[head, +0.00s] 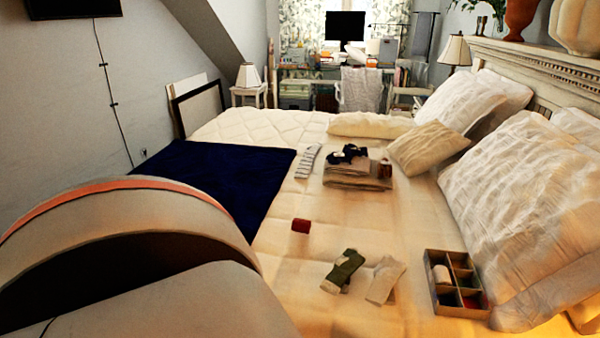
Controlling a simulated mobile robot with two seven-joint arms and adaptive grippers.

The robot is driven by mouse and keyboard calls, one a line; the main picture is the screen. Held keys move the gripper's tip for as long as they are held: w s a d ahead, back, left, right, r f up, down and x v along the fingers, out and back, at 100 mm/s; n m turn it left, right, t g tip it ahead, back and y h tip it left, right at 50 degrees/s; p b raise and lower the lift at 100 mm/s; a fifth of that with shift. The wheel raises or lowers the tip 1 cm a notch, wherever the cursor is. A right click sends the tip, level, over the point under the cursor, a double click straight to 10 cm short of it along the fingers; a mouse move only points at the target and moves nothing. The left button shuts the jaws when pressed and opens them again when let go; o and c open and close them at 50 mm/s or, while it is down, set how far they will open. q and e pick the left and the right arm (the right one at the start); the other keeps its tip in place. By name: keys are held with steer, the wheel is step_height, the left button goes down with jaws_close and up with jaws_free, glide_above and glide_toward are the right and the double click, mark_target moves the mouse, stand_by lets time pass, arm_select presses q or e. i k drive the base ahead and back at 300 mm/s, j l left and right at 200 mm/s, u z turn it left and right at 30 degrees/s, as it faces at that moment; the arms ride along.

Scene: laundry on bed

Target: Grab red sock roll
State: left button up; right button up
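A small red sock roll (300,226) lies by itself on the bed (250,300), right of the dark blue blanket's near edge. Another small dark red item (385,170) sits at the right side of the folded stack; it is too small to tell what it is. Part of my own arm fills the lower left of the head view. Neither gripper shows in this view. Nothing is seen touching the red sock roll.
A dark blue blanket (215,170) covers the left side. Green (345,270) and pale socks (385,279) lie nearer. A divided box (437,305) with rolls stands at right. A folded stack (357,180) and striped item (307,161) lie farther back; pillows (530,180) line the right.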

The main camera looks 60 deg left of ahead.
mark_target(302, 225)
steer(key=u, duration=1.85)
